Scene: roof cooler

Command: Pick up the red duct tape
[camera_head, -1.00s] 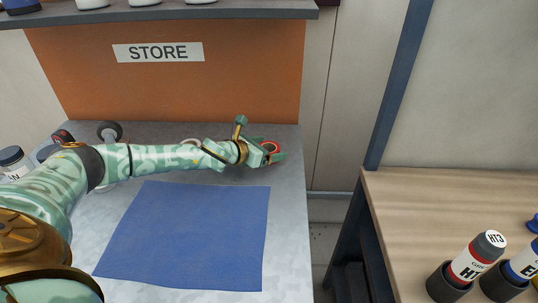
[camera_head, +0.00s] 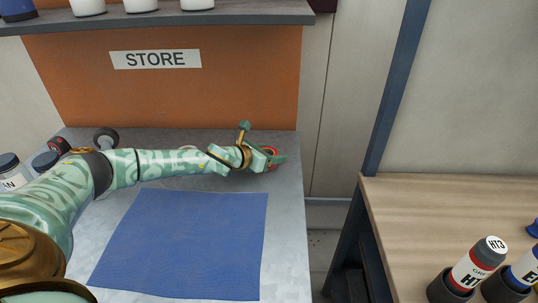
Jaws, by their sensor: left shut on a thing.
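The red duct tape (camera_head: 271,151) is a red ring at the right end of the grey worktop (camera_head: 175,272), near its back right corner. My left arm reaches across the worktop from the left. My left gripper (camera_head: 268,158) is at the ring and shut on it, with its fingers covering much of the tape. I cannot tell whether the tape is clear of the worktop. My right gripper is not in view.
A blue mat (camera_head: 182,243) lies flat in front of my left arm. A black roll (camera_head: 106,138) and jars (camera_head: 12,172) stand at the back left. A shelf (camera_head: 160,18) hangs above. A wooden table (camera_head: 455,210) with bottles (camera_head: 477,262) is at the right, across a gap.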

